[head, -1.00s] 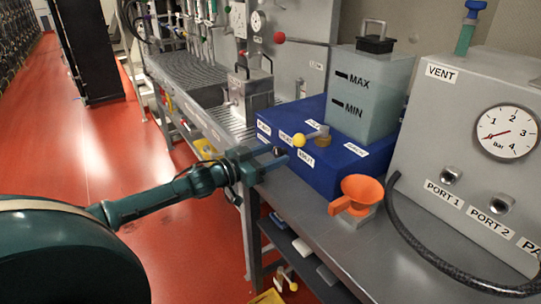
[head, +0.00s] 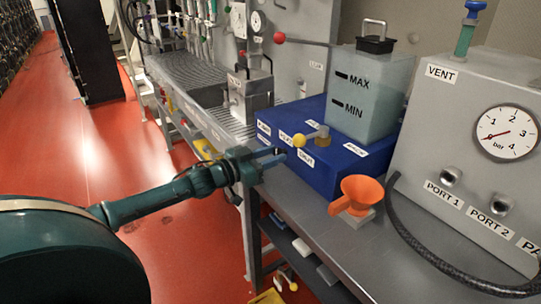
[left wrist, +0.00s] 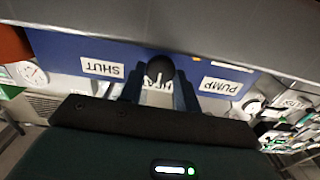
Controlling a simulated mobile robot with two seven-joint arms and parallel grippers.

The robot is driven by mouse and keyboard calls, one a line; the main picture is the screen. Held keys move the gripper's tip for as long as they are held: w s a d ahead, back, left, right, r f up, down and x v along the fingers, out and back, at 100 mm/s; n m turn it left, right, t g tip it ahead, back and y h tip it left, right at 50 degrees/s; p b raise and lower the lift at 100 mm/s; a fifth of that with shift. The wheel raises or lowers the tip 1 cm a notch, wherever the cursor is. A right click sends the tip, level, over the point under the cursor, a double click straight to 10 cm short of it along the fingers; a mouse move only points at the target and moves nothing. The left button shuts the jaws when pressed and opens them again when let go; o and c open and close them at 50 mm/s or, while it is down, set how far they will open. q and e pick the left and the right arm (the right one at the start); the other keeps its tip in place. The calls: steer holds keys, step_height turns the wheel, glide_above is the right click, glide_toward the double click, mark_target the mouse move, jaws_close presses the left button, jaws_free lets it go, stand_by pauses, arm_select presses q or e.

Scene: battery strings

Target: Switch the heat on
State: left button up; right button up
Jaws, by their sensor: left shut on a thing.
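The blue unit (head: 345,160) on the bench carries white labels; in the left wrist view its blue front (left wrist: 205,70) shows upside-down labels SHUT (left wrist: 102,68) and PUMP (left wrist: 220,87), with a partly covered HEAT label (left wrist: 152,95) between them. A dark round knob (left wrist: 160,68) with a pale stem or mark stands in front of the HEAT label. My left gripper (head: 279,157) is at the front left of the unit, its two fingers (left wrist: 159,84) closed on the dark knob. The fingers hide part of the knob and label. My right gripper is not in view.
A yellow-ball lever (head: 299,140) and a translucent tank (head: 366,95) sit on top of the unit. An orange funnel (head: 357,194) stands to the right. A grey gauge box (head: 455,130) with a black hose (head: 410,248) stands at the right. The red floor (head: 190,235) is open at left.

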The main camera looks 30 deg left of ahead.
arm_select(q)
steer(key=shift+m+p, duration=0.35)
steer(key=shift+m, duration=0.85)
steer(key=m, duration=0.3)
steer(key=shift+m, duration=0.3)
steer(key=m, duration=0.4)
steer(key=shift+s+d, duration=0.1)
steer(key=shift+m, duration=0.8)
steer(key=o, duration=0.9)
